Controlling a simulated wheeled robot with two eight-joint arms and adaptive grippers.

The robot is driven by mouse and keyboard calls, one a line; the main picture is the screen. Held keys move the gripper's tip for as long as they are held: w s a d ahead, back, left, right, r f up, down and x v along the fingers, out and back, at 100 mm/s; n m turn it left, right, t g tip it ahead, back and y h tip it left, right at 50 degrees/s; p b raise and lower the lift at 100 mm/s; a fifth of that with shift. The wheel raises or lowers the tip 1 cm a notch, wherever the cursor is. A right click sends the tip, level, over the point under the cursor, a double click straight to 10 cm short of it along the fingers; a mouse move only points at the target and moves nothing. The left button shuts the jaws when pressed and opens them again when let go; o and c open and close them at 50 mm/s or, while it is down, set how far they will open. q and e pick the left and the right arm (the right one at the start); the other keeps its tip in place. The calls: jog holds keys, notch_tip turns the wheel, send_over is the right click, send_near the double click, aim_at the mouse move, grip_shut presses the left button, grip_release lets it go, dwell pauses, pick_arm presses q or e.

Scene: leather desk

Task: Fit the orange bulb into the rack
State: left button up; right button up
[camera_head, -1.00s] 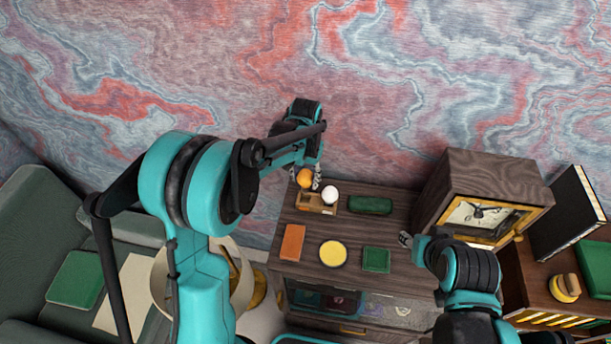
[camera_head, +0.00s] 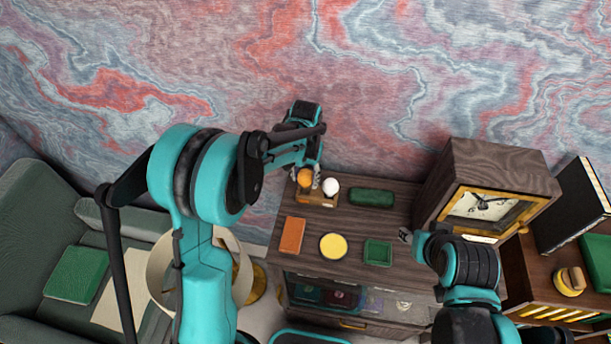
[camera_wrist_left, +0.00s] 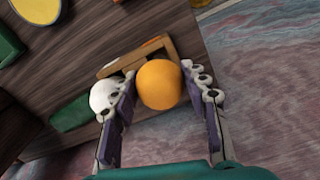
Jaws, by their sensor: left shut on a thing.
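The orange bulb (camera_head: 305,177) is between the fingers of my left gripper (camera_head: 307,182), which is shut on it. In the left wrist view the orange bulb (camera_wrist_left: 159,84) sits between the two fingertips, in front of the rack. The small wooden rack (camera_head: 317,198) stands at the back left of the desk top, and its frame shows beyond the bulb in the left wrist view (camera_wrist_left: 137,58). A white bulb (camera_head: 331,187) is at the rack's right side. Whether the orange bulb touches the rack is hidden. My right gripper (camera_head: 405,236) is at the desk's right side; its fingers are too small to read.
On the desk are a green case (camera_head: 371,197), an orange-brown book (camera_head: 292,235), a yellow disc (camera_head: 333,246) and a green tray (camera_head: 378,252). A large wooden clock (camera_head: 490,205) stands at right. The patterned wall rises close behind the rack.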

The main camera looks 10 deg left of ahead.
pick_arm(q)
jog(key=shift+f+b, duration=0.65)
jog(key=shift+f, duration=0.2)
jog(key=shift+f, duration=0.1)
jog(key=o, duration=1.2)
jog(key=shift+r+p, duration=2.4)
jog(key=shift+r, duration=2.15)
jog(key=shift+f, duration=0.1)
